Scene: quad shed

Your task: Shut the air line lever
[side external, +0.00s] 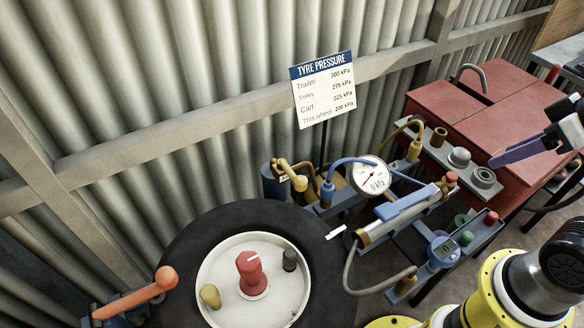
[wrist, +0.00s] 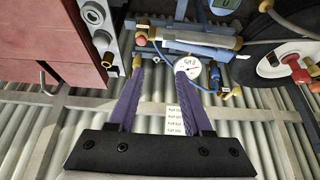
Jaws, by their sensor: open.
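A yellow-brass lever valve (side external: 293,178) stands at the back of the bench gear in the side view, beside a dark blue cylinder and a small partly hidden label. It looks like the air line lever, but the label is too small to read surely. A yellow fitting that may be the same valve shows in the wrist view (wrist: 233,93), right of my fingers. My gripper (wrist: 160,76) has two purple fingers spread apart with nothing between them. In the side view my gripper (side external: 530,147) is at the far right, above the red chest, well away from the lever.
A round pressure gauge (side external: 369,175) with blue hoses stands right of the lever. A tyre (side external: 190,235) with a red knob lies in front. An orange-handled lever (side external: 137,294) is at lower left. A pressure sign (side external: 323,92) rises behind. A red chest (side external: 465,115) stands at right.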

